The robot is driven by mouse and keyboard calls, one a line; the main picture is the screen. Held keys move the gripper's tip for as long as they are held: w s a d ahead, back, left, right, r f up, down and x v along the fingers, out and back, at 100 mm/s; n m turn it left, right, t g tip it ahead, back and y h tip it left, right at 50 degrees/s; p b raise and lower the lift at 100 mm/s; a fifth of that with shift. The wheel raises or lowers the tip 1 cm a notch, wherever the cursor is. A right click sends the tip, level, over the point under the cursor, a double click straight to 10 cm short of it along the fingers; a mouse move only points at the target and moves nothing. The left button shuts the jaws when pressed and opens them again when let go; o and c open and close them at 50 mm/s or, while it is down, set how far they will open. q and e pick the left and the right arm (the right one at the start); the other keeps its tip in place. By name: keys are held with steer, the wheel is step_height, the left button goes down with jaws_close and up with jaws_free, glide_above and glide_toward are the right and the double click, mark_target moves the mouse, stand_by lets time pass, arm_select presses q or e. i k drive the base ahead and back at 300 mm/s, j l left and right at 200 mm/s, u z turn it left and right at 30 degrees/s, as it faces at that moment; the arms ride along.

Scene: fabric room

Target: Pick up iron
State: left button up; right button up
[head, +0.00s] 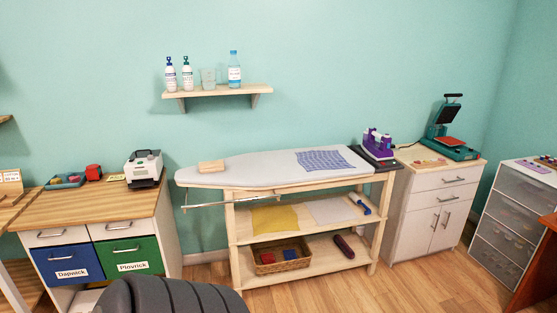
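The iron (377,143) is purple and white. It stands on a dark rest (374,159) at the right end of the grey ironing board (245,170), against the teal wall. Neither of my grippers shows in the head view, so their state and distance from the iron cannot be seen.
The board holds a wooden block (212,166) and a blue patterned cloth (323,160). A heat press (452,135) stands on the white cabinet (440,185) to the right. A wooden-topped cabinet (100,208) is at left. A dark rounded object (170,295) blocks the lower front. Wooden floor shows at right.

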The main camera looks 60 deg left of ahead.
mark_target(378, 151)
steer(key=u, duration=1.7)
steer(key=i+z, duration=0.2)
steer(key=i, duration=0.35)
steer(key=i+j+z, duration=0.15)
steer(key=i, duration=0.4)
steer(key=i+j+z, duration=0.2)
steer(key=i, duration=0.35)
